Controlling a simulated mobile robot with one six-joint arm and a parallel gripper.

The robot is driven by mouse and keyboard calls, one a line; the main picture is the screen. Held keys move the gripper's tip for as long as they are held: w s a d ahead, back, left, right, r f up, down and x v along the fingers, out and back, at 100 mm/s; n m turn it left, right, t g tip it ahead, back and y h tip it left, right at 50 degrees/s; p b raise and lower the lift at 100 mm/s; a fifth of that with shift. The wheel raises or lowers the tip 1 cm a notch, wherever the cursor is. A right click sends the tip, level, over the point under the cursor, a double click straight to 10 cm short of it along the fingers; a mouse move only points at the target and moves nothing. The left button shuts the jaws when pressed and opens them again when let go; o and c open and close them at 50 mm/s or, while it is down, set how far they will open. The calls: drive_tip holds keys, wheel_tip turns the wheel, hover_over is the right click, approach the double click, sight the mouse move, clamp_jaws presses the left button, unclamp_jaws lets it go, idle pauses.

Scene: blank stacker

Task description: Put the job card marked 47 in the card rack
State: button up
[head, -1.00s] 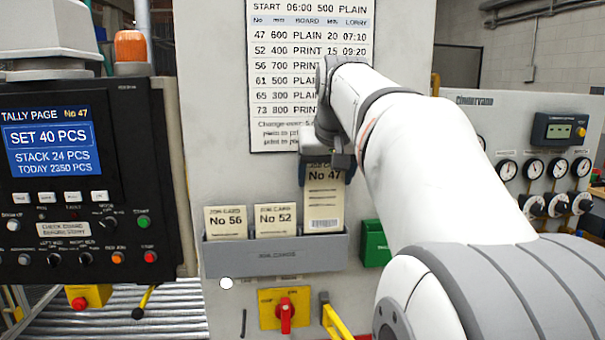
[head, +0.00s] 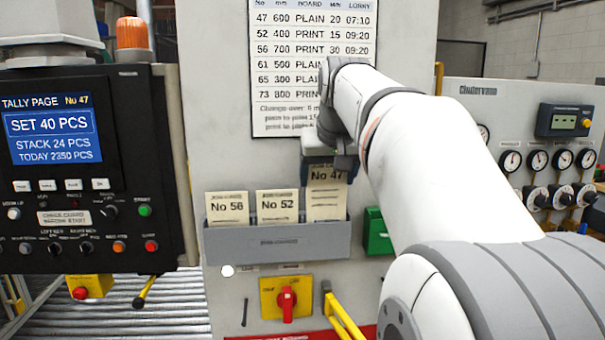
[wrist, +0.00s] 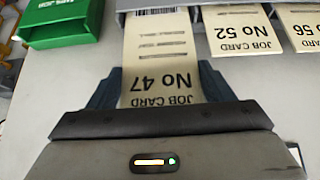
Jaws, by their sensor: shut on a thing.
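The job card marked 47 (head: 326,200) is upright at the right end of the grey card rack (head: 278,241). Its lower end is behind the rack's front wall and its bottom edge is hidden. My gripper (head: 328,175) is shut on the card's top part, above the rack. The wrist view shows the card (wrist: 160,60) upside down between the dark fingers of my gripper (wrist: 160,88), its far end at the rack (wrist: 190,18). The card stands higher than the other cards.
Cards 56 (head: 227,208) and 52 (head: 277,206) stand in the rack to the left. A green box (head: 377,232) is just right of the rack. A yellow plate with a red switch (head: 287,298) is below. A control panel (head: 85,175) is at left.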

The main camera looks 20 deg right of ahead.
drive_tip(key=shift+f, duration=0.25)
drive_tip(key=o, duration=1.3)
drive_tip(key=v, duration=0.7)
drive_tip(key=shift+s+a+r, duration=0.1)
drive_tip(key=shift+s+r, duration=0.05)
drive_tip(key=shift+r, duration=0.2)
